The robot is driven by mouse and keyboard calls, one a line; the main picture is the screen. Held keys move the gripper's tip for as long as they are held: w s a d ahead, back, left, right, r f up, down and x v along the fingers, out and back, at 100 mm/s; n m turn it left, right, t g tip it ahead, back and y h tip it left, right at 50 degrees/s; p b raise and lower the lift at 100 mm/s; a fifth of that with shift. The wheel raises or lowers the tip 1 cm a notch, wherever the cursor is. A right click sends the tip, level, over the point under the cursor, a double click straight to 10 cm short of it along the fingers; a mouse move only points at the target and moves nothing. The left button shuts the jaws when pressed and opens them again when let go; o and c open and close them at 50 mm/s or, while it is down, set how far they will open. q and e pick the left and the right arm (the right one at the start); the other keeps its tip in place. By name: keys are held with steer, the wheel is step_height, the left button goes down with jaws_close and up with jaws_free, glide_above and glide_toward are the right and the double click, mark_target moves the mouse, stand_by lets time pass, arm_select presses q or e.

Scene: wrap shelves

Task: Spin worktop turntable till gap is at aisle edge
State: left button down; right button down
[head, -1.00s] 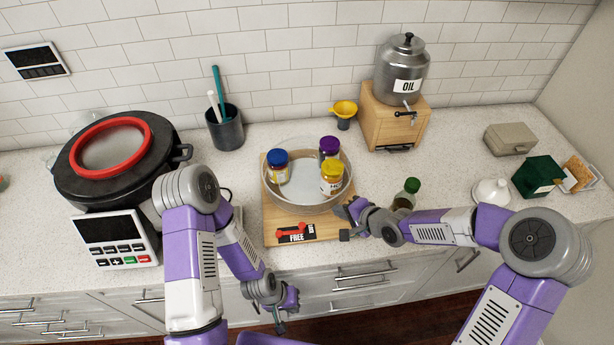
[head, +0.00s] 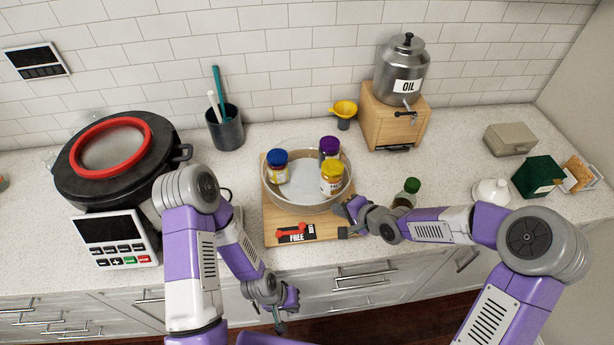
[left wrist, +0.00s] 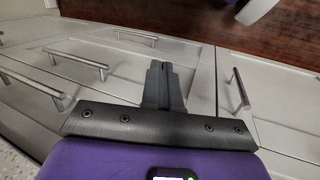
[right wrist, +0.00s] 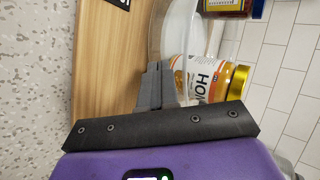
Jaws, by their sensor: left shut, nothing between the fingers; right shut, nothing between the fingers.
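The turntable (head: 300,207) is a round, clear-walled tray on a wooden board (head: 275,240). A blue-lidded jar (head: 278,172), a purple-lidded jar (head: 329,149) and a yellow-lidded jar (head: 331,181) stand in it, at its left, back and right. Its front, toward the aisle, is bare. My right gripper (head: 345,220) is shut at the tray's front-right rim; in the right wrist view its fingers (right wrist: 154,88) are by the rim, near the yellow-lidded jar (right wrist: 208,78). I cannot tell whether they touch. My left gripper (head: 280,318) is shut and empty before the drawers; its fingers show (left wrist: 163,85).
A lever marked FREE (head: 296,234) is on the board's front. A green-capped bottle (head: 407,192) stands right of my right gripper. A black pot (head: 75,185) is at left, an oil dispenser (head: 401,75) at back right. Drawer handles (head: 365,273) line the front.

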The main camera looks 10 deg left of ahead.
mark_target(344, 194)
steer(key=shift+w+a, duration=0.3)
steer(key=shift+w, duration=0.05)
steer(key=shift+w+d+r+p, duration=0.1)
steer(key=shift+w+d+p, duration=0.25)
steer(key=shift+p, duration=0.35)
steer(key=shift+w+d+p, duration=0.6)
steer(key=shift+d+p, duration=0.2)
steer(key=shift+p, duration=0.35)
steer(key=shift+w+d+p, duration=0.25)
steer(key=shift+w+p, duration=0.4)
steer(key=shift+p, duration=0.1)
steer(key=shift+w+d+p, duration=0.4)
steer(key=shift+w+p, duration=0.25)
steer(key=shift+w, duration=0.05)
